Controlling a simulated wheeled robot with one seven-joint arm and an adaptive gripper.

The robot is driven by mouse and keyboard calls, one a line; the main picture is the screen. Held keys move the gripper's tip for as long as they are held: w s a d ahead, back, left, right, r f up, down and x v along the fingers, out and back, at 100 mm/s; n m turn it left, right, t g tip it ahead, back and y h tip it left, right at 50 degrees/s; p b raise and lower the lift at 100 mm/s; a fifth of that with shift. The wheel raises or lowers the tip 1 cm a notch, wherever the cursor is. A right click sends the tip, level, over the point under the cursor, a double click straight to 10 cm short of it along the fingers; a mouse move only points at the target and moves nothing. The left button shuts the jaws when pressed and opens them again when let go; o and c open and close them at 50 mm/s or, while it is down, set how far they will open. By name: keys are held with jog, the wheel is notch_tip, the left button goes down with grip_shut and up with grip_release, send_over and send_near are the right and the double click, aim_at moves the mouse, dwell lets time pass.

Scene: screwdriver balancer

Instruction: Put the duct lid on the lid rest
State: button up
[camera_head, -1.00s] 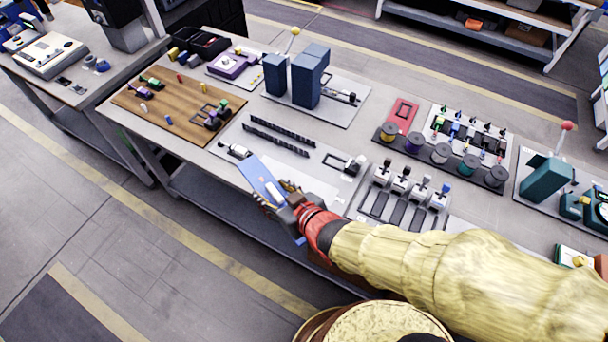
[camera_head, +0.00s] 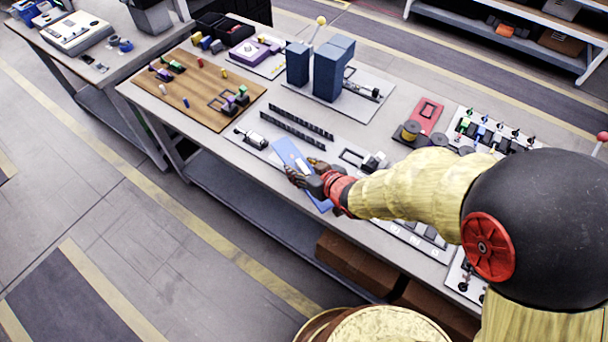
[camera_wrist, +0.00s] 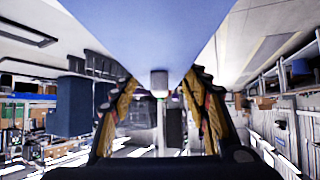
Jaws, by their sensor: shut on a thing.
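A flat blue panel, which I take to be the duct lid (camera_head: 287,152), is held in my gripper (camera_head: 308,177) over the front part of the bench. In the wrist view the blue panel (camera_wrist: 160,30) fills the top middle, between and above the two fingers of my gripper (camera_wrist: 160,95). The gripper is shut on it. The panel looks tilted in the head view; I cannot tell whether it touches anything below. Two black slotted duct strips (camera_head: 300,122) lie on a pale plate behind it. I cannot make out the lid rest for certain.
A small motor-like cylinder (camera_head: 250,138) lies left of the panel. Tall blue blocks (camera_head: 331,72) stand behind the duct strips. A wooden board with small parts (camera_head: 190,95) is at left. My arm covers much of the bench's right side.

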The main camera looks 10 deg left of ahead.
aim_at(304, 173)
jog(key=shift+w+f, duration=0.6)
jog(key=shift+f, duration=0.1)
jog(key=shift+w+f+b, duration=0.15)
jog(key=shift+f+b, duration=0.5)
jog(key=shift+f, duration=0.25)
jog(key=shift+w+f+b, duration=0.1)
jog(key=shift+f+b, duration=0.55)
jog(key=shift+f, duration=0.2)
jog(key=shift+f, duration=0.15)
jog(key=o, duration=1.3)
